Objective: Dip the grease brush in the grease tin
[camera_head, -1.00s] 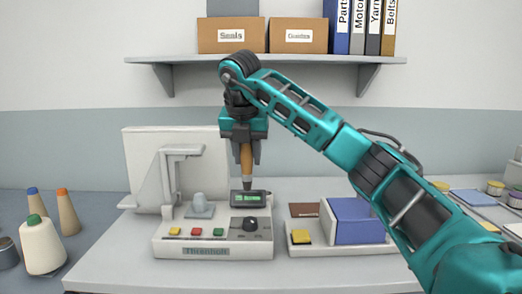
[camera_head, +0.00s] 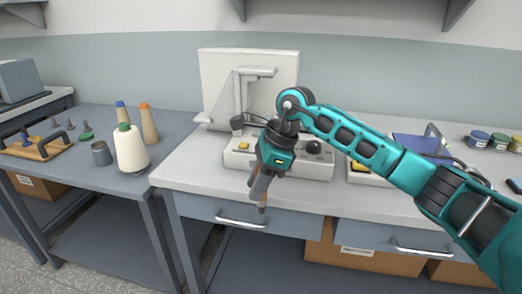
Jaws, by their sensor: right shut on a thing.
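My right gripper (camera_head: 259,188) is shut on the grease brush, whose brown handle (camera_head: 262,200) shows between and below the fingers. The brush points down and slightly tilted, in front of the bench's front edge as seen here. Most of its handle is hidden by the gripper. My left gripper is not in view.
A white machine (camera_head: 235,160) stands behind my right gripper. The white cone (camera_head: 131,150), two tan cones and a wooden tray (camera_head: 35,150) stand on the left table. Several lidded tins (camera_head: 479,139) stand at the far right.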

